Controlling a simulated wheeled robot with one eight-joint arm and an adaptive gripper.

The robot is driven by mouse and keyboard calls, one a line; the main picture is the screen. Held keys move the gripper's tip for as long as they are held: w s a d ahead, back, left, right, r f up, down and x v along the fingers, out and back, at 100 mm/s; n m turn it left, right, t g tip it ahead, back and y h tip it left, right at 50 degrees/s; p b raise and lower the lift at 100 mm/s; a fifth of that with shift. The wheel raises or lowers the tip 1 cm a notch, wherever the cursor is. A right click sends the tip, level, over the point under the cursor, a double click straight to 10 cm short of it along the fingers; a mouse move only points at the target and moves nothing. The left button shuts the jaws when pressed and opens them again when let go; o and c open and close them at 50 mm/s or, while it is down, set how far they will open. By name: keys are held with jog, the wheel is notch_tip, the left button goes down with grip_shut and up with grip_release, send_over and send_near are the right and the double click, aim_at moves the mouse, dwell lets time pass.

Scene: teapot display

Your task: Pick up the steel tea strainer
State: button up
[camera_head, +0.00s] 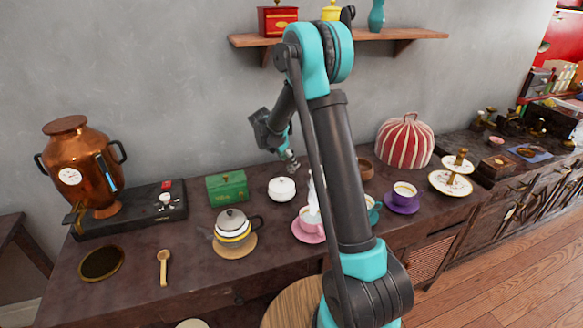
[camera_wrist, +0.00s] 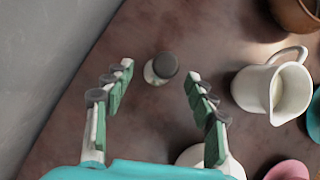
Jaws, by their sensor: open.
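A small round object with a dark grey top and a paler, shiny lower rim (camera_wrist: 161,68) stands on the dark counter in the wrist view. It looks like the steel tea strainer, but its detail is too small to be sure. My gripper (camera_wrist: 157,80) is open and empty, its green-padded fingers spread to the left and right of this object in the picture. The object looks lower than the fingertips and untouched. In the head view my gripper (camera_head: 289,160) hangs above the back of the counter, and I cannot make out the strainer there.
A cream pitcher (camera_wrist: 273,88) stands close right of my gripper; a brown bowl (camera_wrist: 298,14) is beyond it. A white lidded pot (camera_head: 282,189) is near below my gripper. A green tin (camera_head: 227,187) and a teapot (camera_head: 233,228) stand further left. Bare counter surrounds the small object.

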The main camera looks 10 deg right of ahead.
aim_at(291, 165)
jog(key=x, duration=0.3)
jog(key=shift+w+f, duration=0.1)
jog(key=shift+f, duration=0.1)
jog(key=c, duration=1.1)
jog(key=shift+c, duration=0.2)
jog(key=shift+r, duration=0.15)
